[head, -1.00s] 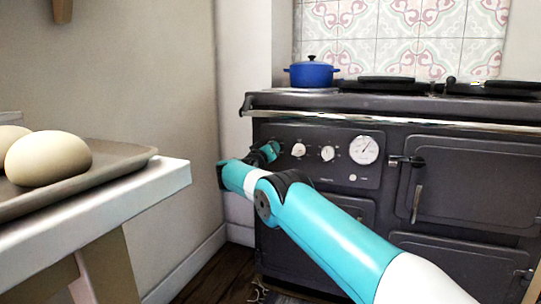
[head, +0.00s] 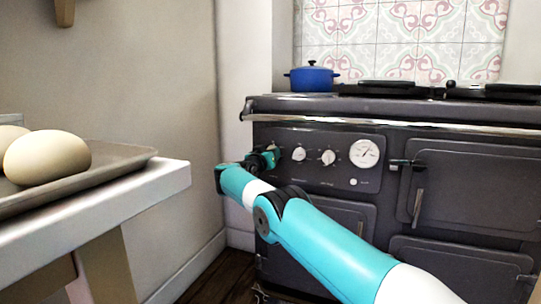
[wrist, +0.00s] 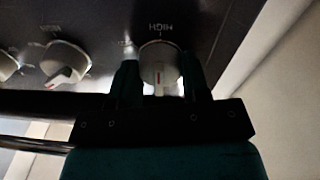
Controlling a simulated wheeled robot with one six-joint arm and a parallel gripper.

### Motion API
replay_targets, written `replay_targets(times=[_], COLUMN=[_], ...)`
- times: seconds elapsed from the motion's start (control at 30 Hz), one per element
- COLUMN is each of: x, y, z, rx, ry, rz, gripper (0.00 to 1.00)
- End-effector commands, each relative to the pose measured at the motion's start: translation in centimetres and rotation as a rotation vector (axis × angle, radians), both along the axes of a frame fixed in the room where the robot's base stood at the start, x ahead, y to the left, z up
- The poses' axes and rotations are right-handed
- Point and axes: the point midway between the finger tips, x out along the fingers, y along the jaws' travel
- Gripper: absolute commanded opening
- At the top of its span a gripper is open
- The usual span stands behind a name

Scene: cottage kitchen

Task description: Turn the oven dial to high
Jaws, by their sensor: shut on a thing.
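My gripper (head: 270,156) is at the left end of the black range's control panel in the head view. In the wrist view its two dark fingers (wrist: 159,68) are on either side of a pale dial (wrist: 158,58), shut on it. This is the leftmost dial, mostly hidden by my gripper in the head view. The wrist picture is upside down: the word HIGH (wrist: 158,28) reads inverted above the dial. The dial's red mark is at its lower side in that picture, opposite HIGH.
Two more dials, the middle one (head: 299,154) and the right one (head: 328,158), and a round gauge (head: 364,153) sit to the right. A chrome rail (head: 400,122) runs above the panel. A wall is close on the left; a white table (head: 150,187) stands nearer.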

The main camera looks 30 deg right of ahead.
Motion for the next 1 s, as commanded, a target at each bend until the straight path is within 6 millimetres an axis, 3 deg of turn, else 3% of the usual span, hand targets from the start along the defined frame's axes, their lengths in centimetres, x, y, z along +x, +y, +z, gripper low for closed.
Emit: replay_targets(times=[0.17, 0.2, 0.27, 0.3, 0.67, 1.0], x=[0.1, 0.1, 0.1, 0.1, -0.1, -2.1], y=[0.3, 0.3, 0.3, 0.2, 0.3, 3.2], z=[-0.3, -0.3, -0.3, -0.2, -0.1, -0.2], rx=[0.002, 0.002, 0.002, 0.001, 0.001, -0.001], ry=[0.004, 0.004, 0.004, 0.004, 0.003, 0.007], rz=[0.006, 0.006, 0.005, 0.004, 0.0, 0.004], gripper=[0.19, 0.52, 0.66, 0.68, 0.68, 0.68])
